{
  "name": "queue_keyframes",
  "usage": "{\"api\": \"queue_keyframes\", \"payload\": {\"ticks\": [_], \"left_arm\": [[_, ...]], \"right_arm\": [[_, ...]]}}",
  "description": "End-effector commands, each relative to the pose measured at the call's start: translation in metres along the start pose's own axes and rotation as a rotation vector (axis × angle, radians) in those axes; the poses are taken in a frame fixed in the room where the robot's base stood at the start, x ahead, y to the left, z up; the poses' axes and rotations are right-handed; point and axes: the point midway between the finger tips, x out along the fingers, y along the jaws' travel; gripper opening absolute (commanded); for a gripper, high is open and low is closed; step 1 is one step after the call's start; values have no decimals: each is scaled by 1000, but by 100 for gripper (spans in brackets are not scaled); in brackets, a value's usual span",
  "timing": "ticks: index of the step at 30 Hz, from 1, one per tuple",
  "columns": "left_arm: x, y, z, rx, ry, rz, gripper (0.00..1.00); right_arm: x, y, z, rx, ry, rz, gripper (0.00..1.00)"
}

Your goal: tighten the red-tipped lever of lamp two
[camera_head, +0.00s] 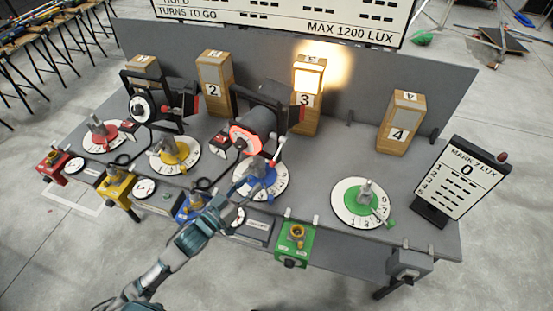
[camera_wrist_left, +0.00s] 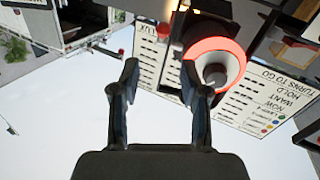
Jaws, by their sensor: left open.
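A lamp with a glowing red ring (camera_head: 247,135) stands in a dark yoke behind the blue dial. A red-tipped part (camera_head: 297,108), apparently a lever, shows at that yoke's right side. A second lamp (camera_head: 142,106) stands further left, with another red part (camera_head: 166,109) at its yoke. I cannot tell which lamp is number two. My right gripper is not in view.
Red, yellow, blue (camera_head: 262,177) and green (camera_head: 361,198) dials sit along the grey table. Numbered wooden blocks stand behind; block 3 (camera_head: 306,98) is lit. Small coloured boxes line the front edge. A Mark 2 lux sign (camera_head: 461,178) stands at the right.

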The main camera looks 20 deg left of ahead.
Motion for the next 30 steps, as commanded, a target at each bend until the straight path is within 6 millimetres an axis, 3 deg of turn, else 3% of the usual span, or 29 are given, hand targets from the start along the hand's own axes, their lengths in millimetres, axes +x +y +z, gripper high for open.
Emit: {"api": "queue_keyframes", "payload": {"ticks": [9,15,21,30], "left_arm": [[74,0,-3,0,3,0,45],[112,0,-2,1,0,-1,45],[130,0,-1,3,-1,-1,45],[132,-1,0,2,-2,-1,45]], "right_arm": [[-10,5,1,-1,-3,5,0],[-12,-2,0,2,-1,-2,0],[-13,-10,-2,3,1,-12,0],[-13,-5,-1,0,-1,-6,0]]}}
